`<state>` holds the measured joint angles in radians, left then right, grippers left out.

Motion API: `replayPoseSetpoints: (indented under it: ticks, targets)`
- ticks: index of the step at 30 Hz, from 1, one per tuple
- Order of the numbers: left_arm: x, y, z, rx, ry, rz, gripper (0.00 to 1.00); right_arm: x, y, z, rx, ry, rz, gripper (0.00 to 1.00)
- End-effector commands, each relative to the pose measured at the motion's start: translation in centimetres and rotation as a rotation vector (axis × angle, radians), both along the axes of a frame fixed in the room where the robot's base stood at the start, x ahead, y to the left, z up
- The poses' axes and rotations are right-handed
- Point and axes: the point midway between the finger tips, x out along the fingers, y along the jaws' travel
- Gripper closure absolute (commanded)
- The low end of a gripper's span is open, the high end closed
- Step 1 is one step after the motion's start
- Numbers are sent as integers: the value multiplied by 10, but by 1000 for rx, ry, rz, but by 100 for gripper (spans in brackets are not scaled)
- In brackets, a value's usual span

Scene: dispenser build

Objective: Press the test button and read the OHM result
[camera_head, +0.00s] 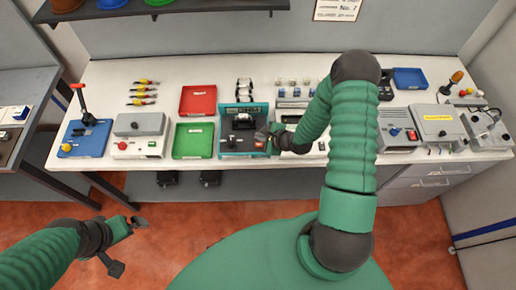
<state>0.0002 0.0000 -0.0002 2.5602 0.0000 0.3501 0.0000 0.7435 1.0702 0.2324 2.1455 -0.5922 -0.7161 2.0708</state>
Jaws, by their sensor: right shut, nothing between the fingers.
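The teal test device (230,142), with a dark front panel and a black part on top, stands on the white bench, left of centre. A small red spot, perhaps the test button (259,145), shows at the right of its panel. My right gripper (268,137) is shut and empty at the device's right front edge, close to the red spot; I cannot tell whether it touches. No OHM reading is legible from here.
A red tray (198,100) and a green tray (193,141) lie left of the device. A grey box with a red button (139,135) and a blue lever press (83,140) stand farther left. Grey boxes (437,125) and a blue tray (410,78) are at right.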

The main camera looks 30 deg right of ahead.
Motion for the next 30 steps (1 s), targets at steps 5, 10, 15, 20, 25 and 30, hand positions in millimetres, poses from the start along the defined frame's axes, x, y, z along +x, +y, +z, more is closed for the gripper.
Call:
replayPoseSetpoints:
  ticks: [5, 10, 15, 20, 25, 30]
  targets:
    - [0, 0, -26, 0, 0, 0, 0, 0, -1, -30, 0, -1, -1, 100]
    - [0, 0, -30, 0, 0, -1, 0, -1, 0, -38, 1, -1, -1, 100]
    - [0, 0, -29, 0, -1, -1, 0, -1, 1, -37, -1, -2, -1, 100]
    - [0, 0, -29, 0, -1, 0, 0, 0, 1, -37, 0, -1, -1, 100]
    - [0, 0, -29, 0, 0, 0, 0, 0, 0, -37, 1, 0, -1, 100]
    - [0, 0, -29, 0, 0, 0, 0, -1, 0, -37, 0, -1, -1, 100]
